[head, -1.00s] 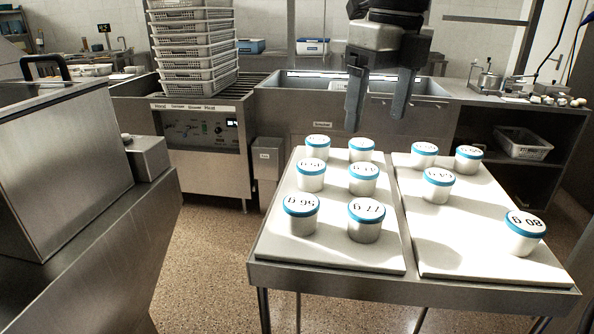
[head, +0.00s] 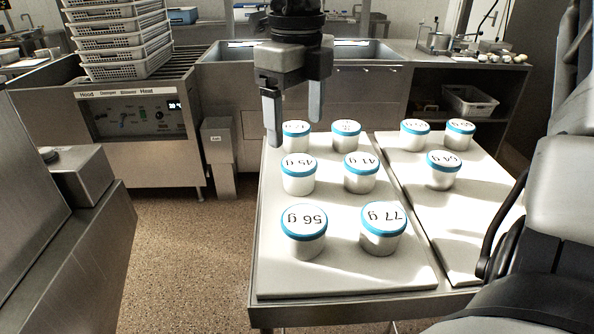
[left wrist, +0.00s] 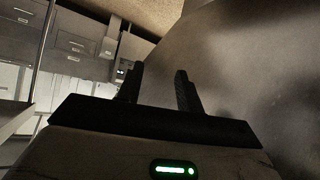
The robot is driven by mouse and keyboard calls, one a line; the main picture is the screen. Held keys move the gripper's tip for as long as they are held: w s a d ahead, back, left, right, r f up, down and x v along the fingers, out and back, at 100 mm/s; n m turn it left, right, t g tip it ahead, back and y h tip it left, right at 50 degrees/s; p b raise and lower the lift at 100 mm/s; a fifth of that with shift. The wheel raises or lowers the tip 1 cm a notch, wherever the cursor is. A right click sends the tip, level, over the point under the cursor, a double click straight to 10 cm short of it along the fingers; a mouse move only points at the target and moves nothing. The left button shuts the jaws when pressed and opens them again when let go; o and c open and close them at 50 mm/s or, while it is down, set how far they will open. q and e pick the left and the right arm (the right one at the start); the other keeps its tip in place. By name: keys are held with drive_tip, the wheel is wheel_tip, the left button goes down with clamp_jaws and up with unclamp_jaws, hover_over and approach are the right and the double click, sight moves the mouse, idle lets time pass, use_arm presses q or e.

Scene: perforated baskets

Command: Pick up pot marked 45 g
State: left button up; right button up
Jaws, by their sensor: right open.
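The pot marked 45 g (head: 298,178) is a white tub with a blue-rimmed lid. It stands upright on the left white board (head: 345,279), in the middle row's left place, its label upside down to me. My right gripper (head: 294,112) hangs in the head view with its fingers pointing down, open and empty. It appears above and beyond this pot, near the back-row pots, apart from it. My left gripper (left wrist: 158,84) shows in the left wrist view with its fingers apart and nothing between them, beside a grey metal surface.
Close neighbours are the 41 g pot (head: 360,174), the 56 g pot (head: 304,234) and a back-left pot (head: 296,136). The 77 g pot (head: 382,231) stands front right. More pots stand on the right board (head: 468,222). My own arm covers the right side.

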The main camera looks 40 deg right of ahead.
sight(299, 162)
wheel_tip(299, 162, down, 3)
drive_tip(key=shift+w+f, duration=0.1)
drive_tip(key=shift+f, duration=0.05)
drive_tip(key=shift+s+d+f+p, duration=0.15)
drive_tip(key=shift+f+p, duration=0.15)
drive_tip(key=shift+f, duration=1.25)
drive_tip(key=shift+s+f+p, duration=0.1)
drive_tip(key=shift+f+p, duration=0.15)
drive_tip(key=shift+f, duration=1.3)
drive_tip(key=c, duration=1.1)
drive_tip(key=shift+r, duration=0.1)
